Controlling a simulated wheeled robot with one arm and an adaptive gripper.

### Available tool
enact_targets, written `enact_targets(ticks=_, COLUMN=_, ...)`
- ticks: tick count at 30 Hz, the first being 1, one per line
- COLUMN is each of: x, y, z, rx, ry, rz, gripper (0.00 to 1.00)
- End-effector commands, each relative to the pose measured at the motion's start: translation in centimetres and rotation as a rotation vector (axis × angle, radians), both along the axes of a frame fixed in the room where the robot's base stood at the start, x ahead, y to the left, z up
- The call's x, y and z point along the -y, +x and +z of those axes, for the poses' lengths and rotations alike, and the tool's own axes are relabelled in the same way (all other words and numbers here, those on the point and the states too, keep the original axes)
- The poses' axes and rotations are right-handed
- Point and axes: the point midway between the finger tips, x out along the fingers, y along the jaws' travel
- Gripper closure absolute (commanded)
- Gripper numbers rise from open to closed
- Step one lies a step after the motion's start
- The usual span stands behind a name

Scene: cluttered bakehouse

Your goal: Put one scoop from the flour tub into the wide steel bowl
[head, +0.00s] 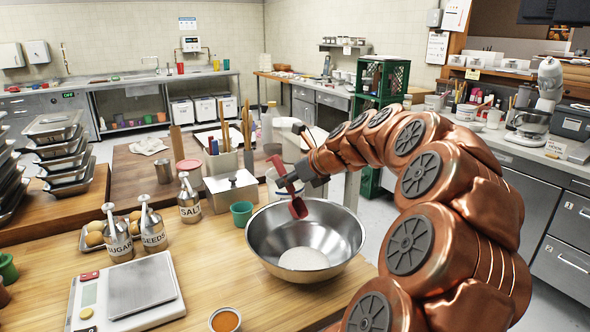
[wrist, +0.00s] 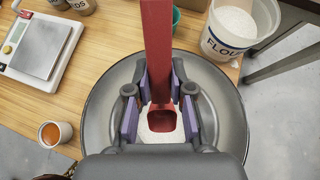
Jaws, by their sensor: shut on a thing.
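The wide steel bowl (head: 340,240) stands on the wooden table, with a patch of white flour (head: 303,259) at its bottom. My gripper (head: 291,184) is above the bowl, shut on the red scoop (head: 298,208). In the wrist view the red scoop (wrist: 158,50) lies between the finger pads, its cup over the bowl (wrist: 96,95). The cup's visible inside is red, with no flour seen in it. The white flour tub (wrist: 215,45), labelled FLOUR, stands beyond the bowl and holds flour. In the head view the tub is largely hidden behind my gripper.
A green cup (head: 241,214), SALT shaker (head: 189,205) and utensil box (head: 231,190) stand close behind and left of the bowl. A scale (head: 140,286) and a cup with orange contents (head: 225,320) are at the front left. SUGAR and SEEDS containers stand behind the scale.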

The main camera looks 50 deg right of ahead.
Motion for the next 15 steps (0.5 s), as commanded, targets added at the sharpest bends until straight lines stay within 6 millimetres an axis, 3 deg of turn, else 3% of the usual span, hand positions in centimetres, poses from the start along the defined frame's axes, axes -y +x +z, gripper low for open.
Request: enact_targets(ticks=15, x=0.3, y=2.6, z=-1.6, rx=-0.346, ry=-0.004, rz=-0.002, gripper=1.00)
